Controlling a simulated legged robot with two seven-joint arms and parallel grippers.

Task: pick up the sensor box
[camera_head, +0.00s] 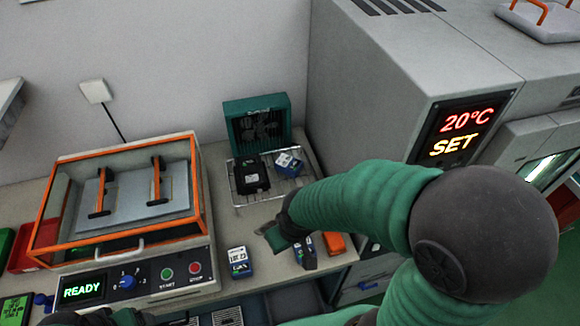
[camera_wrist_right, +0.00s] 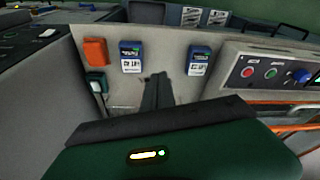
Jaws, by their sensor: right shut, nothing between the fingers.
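Two small blue boxes with white labels, which look like sensor boxes, stand on the bench: the left one (camera_head: 238,262) and the right one (camera_head: 306,254). They also show in the right wrist view, one (camera_wrist_right: 199,60) right of my fingers and one (camera_wrist_right: 131,57) to their left. A third similar box (camera_head: 289,164) lies tilted on the wire rack. I cannot tell which one is meant. My right gripper (camera_wrist_right: 158,78) is shut and empty, its fingers pointing between the two bench boxes.
A wire rack (camera_head: 240,199) holds a black box (camera_head: 251,176) before a green fan unit (camera_head: 257,122). An orange block (camera_head: 334,243) lies beside the right box. A large grey chamber (camera_head: 365,100) rises at right.

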